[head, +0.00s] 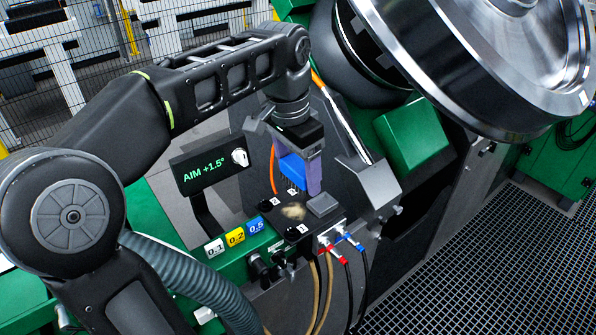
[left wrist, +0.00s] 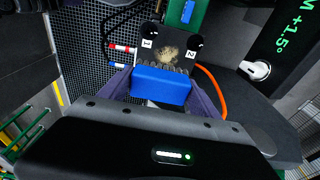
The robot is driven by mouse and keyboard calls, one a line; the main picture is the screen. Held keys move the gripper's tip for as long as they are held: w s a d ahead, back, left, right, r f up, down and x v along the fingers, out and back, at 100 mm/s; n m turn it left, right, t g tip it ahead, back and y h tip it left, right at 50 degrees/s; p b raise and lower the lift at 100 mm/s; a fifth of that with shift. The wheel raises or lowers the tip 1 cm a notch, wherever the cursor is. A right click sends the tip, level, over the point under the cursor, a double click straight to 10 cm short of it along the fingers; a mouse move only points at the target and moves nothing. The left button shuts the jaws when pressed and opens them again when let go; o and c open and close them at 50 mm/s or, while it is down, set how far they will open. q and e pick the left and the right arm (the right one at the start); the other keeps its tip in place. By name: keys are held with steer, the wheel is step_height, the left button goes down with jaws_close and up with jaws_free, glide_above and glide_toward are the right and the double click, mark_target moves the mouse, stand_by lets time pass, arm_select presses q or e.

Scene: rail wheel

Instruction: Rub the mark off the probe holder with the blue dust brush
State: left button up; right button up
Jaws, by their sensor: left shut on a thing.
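The blue dust brush (head: 292,170) is held in my left gripper (head: 300,182), bristles pointing down. In the left wrist view the brush (left wrist: 161,84) sits between the two fingers (left wrist: 160,98), with its grey bristles toward the mark. The tan, smudgy mark (head: 293,211) is on the dark top of the probe holder (head: 272,222), in front of the brush in the head view. The mark also shows in the left wrist view (left wrist: 170,52), just beyond the bristles. Whether the bristles touch the holder is unclear. My right gripper is not in view.
A display reading AIM +1.5° (head: 205,168) stands left of the holder. Numbered blocks (head: 236,237) sit on the green ledge. Red and blue cable connectors (head: 340,240) are at the holder's front right. A large metal wheel (head: 480,60) is at upper right.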

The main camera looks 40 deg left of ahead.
arm_select(q)
steer(key=shift+f, duration=0.15)
steer(key=shift+f, duration=0.15)
steer(key=shift+s+f, duration=0.1)
steer(key=shift+f, duration=0.2)
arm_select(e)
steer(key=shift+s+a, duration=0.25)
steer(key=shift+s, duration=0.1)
arm_select(q)
steer(key=shift+f, duration=0.1)
